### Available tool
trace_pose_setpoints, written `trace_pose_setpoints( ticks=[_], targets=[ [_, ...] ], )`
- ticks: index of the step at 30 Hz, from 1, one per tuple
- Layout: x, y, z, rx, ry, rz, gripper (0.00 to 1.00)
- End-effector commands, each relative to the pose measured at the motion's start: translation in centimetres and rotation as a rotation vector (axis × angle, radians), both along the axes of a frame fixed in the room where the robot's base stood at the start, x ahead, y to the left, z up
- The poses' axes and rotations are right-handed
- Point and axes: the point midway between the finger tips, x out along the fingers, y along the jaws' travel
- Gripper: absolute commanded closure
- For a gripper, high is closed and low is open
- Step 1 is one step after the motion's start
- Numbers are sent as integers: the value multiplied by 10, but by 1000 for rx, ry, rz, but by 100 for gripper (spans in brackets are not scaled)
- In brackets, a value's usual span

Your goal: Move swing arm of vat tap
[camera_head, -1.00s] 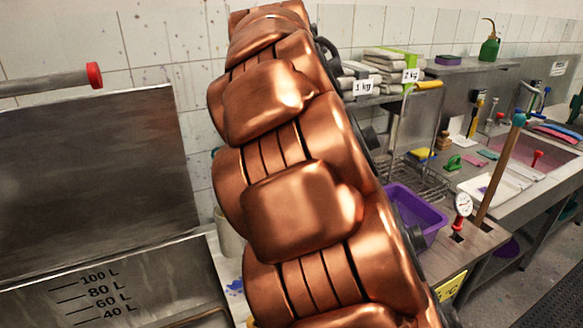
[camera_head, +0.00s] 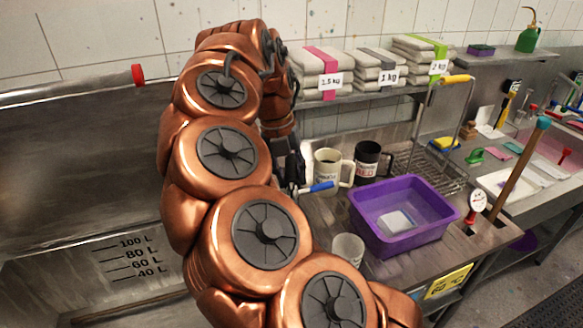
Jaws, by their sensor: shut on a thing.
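My gripper (camera_head: 292,182) shows in the head view as a dark shape just right of my copper arm, mostly hidden by it. A short bar with a blue grip (camera_head: 316,187) sticks out to the right of the fingers, and my gripper is shut on it. It looks like the tap's swing arm; the rest of the tap is hidden behind my arm. The steel vat (camera_head: 75,150) with litre marks stands at the left.
A cream mug (camera_head: 327,165) and a black mug (camera_head: 368,160) stand close to the right of my gripper. A white cup (camera_head: 347,250) and a purple basin (camera_head: 400,220) stand nearer. A shelf with labelled bags (camera_head: 378,68) is behind.

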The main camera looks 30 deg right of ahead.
Motion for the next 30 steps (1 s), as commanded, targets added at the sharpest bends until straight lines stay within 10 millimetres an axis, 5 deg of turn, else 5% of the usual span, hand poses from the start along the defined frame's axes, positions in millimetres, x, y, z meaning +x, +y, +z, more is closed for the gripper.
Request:
trace_pose_setpoints(
  ticks=[17,18,24,30],
  targets=[
    [1,0,1,-3,-4,-19,100],
    [1,0,1,-3,-4,-19,63],
    [1,0,1,-2,-2,-20,42],
    [1,0,1,-2,-1,-20,40]
  ],
)
